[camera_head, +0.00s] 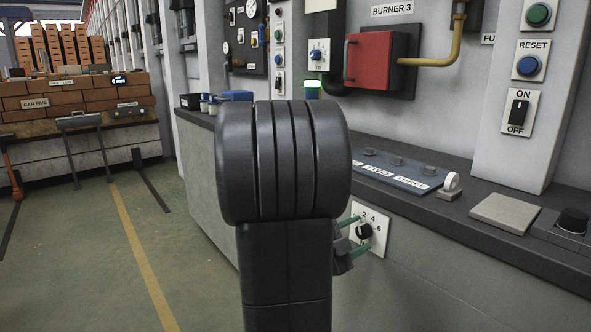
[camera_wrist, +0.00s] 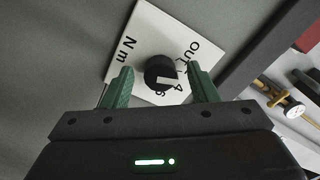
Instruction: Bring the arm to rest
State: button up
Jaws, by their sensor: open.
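My gripper (camera_head: 354,236) is open in front of a white dial plate (camera_head: 381,241) on the grey front of the counter. Its two green fingers also show in the wrist view (camera_wrist: 160,69). The black dial knob (camera_head: 364,231) appears between the fingertips, with a gap on each side in the wrist view (camera_wrist: 158,73). How deep the fingers reach around the knob is hard to tell. The plate (camera_wrist: 143,35) carries numbers and letters, partly hidden by a finger. My dark arm hides much of the counter front in the head view.
The counter top (camera_head: 432,219) above the dial holds a blue labelled panel (camera_head: 390,175), a white round piece (camera_head: 451,182) and a grey plate (camera_head: 505,212). A red box (camera_head: 370,58) and switches are on the wall. The floor (camera_head: 75,260) at left is open, before a brick stack (camera_head: 75,95).

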jog(key=shift+a, duration=0.1)
jog(key=p+v, duration=0.3)
jog(key=v, duration=1.1)
jog(key=b+x, duration=0.3)
jog(key=x, duration=1.1)
jog(key=shift+s+f, duration=0.1)
jog(key=shift+r+n+p, duration=0.3)
jog(key=shift+n+p, duration=0.1)
jog(key=shift+p, duration=0.3)
jog(key=n+p, duration=0.6)
jog(key=n, duration=0.1)
jog(key=v, duration=0.6)
jog(key=shift+s+a+f+p, duration=0.2)
jog(key=shift+s+f+p, duration=0.05)
jog(key=shift+f+p, duration=0.05)
